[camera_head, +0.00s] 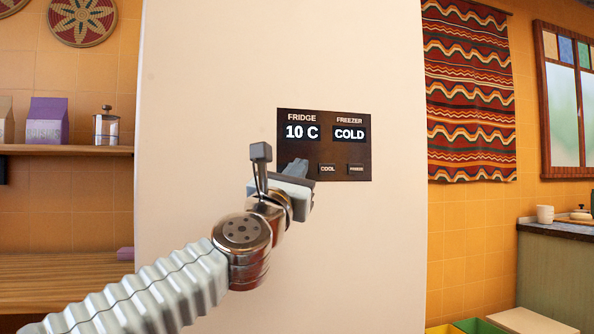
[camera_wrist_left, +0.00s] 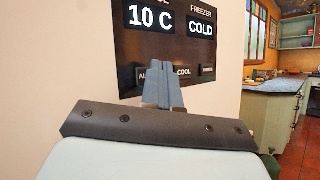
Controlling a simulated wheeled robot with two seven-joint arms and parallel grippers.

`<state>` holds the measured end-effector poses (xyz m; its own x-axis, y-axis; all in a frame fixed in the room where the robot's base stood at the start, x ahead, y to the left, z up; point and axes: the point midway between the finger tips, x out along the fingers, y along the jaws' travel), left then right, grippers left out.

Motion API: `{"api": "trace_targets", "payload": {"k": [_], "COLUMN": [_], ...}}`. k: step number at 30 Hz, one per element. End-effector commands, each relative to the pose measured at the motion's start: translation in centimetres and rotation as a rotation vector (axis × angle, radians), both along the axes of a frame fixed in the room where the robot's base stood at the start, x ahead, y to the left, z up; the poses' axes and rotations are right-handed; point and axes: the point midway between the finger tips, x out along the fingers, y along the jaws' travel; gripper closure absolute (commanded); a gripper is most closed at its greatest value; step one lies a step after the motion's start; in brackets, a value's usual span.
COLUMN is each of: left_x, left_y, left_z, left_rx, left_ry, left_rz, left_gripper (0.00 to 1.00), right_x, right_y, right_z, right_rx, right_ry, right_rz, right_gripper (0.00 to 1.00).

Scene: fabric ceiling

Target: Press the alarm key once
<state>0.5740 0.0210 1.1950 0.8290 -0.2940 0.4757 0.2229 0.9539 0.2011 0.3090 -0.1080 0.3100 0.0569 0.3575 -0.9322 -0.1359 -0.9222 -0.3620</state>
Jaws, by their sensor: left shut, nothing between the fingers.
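A dark control panel (camera_head: 323,142) is set in a pale upright surface. It reads "FRIDGE 10 C" and "FREEZER COLD", and it also fills the upper part of the left wrist view (camera_wrist_left: 203,57). The alarm key (camera_wrist_left: 142,73) shows only its first letters "AL" in the left wrist view; my fingers cover the rest. In the head view it is hidden behind my gripper. My left gripper (camera_head: 299,165) is shut and empty at the lower left of the panel. Its fingertips (camera_wrist_left: 162,69) overlap the alarm key; I cannot tell whether they touch it.
The COOL key (camera_head: 328,169) and a freezer key (camera_head: 356,169) sit to the right along the panel's bottom row. A wooden shelf (camera_head: 66,150) with containers is at left. A counter (camera_head: 566,228) stands at far right. The pale surface below the panel is clear.

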Motion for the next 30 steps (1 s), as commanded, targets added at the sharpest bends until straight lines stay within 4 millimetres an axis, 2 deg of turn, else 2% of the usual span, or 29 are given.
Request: {"api": "trace_targets", "payload": {"k": [6, 17, 30], "left_x": [-1.0, -1.4, -5.3], "left_y": [-0.4, -0.5, -1.7], "left_z": [-0.1, 0.0, -0.1], "left_rx": [0.002, 0.001, 0.002], "left_ry": [0.0, -0.002, -0.001], "left_rz": [-0.001, -0.001, -0.001], "left_gripper": [1.0, 1.0, 1.0], "right_x": [0.0, 0.0, 0.0], "right_y": [0.0, 0.0, 0.0], "right_z": [-0.4, -0.4, -1.2], "right_rx": [0.0, 0.0, 0.0], "right_ry": [0.0, 0.0, 0.0], "right_rz": [0.0, 0.0, 0.0], "right_gripper": [1.0, 1.0, 1.0]}}
